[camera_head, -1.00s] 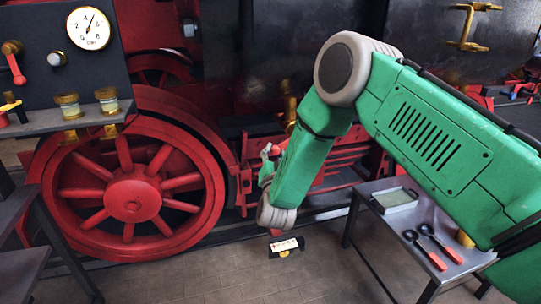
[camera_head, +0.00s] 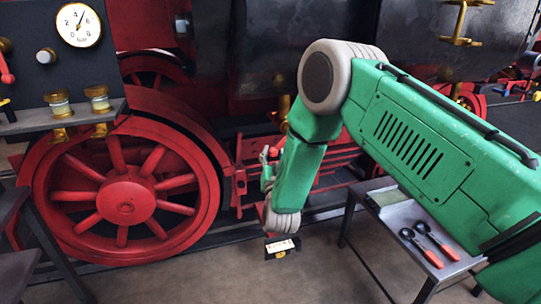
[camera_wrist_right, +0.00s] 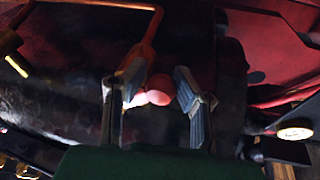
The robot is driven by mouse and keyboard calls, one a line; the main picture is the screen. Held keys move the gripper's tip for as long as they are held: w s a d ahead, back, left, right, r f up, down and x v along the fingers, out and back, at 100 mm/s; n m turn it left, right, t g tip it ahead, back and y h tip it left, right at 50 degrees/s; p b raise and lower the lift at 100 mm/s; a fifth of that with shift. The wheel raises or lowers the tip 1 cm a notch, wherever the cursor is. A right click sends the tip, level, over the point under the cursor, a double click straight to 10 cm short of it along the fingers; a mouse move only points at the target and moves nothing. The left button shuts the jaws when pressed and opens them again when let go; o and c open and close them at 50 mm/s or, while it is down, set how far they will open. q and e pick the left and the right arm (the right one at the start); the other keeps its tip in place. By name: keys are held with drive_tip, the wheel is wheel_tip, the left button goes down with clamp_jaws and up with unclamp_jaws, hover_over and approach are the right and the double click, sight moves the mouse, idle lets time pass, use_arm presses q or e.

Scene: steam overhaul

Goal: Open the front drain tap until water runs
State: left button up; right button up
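My right gripper (camera_head: 268,158) hangs beside the locomotive's frame, right of the large red wheel, partly hidden by my green arm. In the right wrist view, its two grey fingers (camera_wrist_right: 158,76) stand apart. A rounded pinkish-red knob (camera_wrist_right: 157,97) shows between them, and I see a gap to the right finger. An orange-brown bent rod or pipe (camera_wrist_right: 150,38) rises behind. Whether the knob is the drain tap's handle, I cannot tell. A brass fitting (camera_head: 284,108) shows behind my arm. I see no running water. My left gripper is not in view.
A small white-labelled plate (camera_head: 283,246) is below the right gripper. A grey side table (camera_head: 402,212) with two red-handled tools (camera_head: 428,246) stands at right, partly behind my arm. The red wheel (camera_head: 127,201) and gauge panel (camera_head: 70,68) are at left. The front floor is clear.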

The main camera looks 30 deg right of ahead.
drive_tip(key=o, duration=0.3)
drive_tip(key=shift+s+d+r, duration=0.1)
drive_tip(key=shift+s+r, duration=0.1)
drive_tip(key=shift+s, duration=0.15)
drive_tip(key=shift+f, duration=0.2)
drive_tip(key=v, duration=1.2)
